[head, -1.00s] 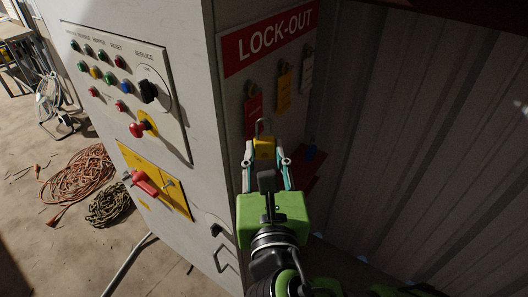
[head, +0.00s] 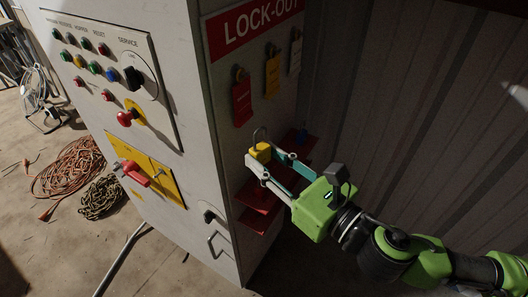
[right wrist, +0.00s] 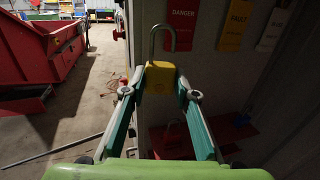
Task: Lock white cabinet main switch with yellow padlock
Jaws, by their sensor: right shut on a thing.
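My right gripper (head: 264,159) is shut on the yellow padlock (head: 260,151), its shackle pointing up, near the cabinet's right side. The padlock (right wrist: 158,85) also shows in the right wrist view between the fingertips, with its tall metal shackle above; whether the shackle is open is hard to tell. The white cabinet (head: 180,60) stands at the middle left. Its main switch, a red handle (head: 137,174) on a yellow plate (head: 168,187), is on the front face, left of and apart from the padlock. My left gripper is not in view.
A red lock-out board (head: 235,35) with hanging tags (head: 272,76) is on the cabinet's side, above red shelves (head: 258,205). A corrugated wall (head: 400,100) is at right. Coiled orange cable (head: 68,168) and a chain (head: 103,198) lie on the floor at left.

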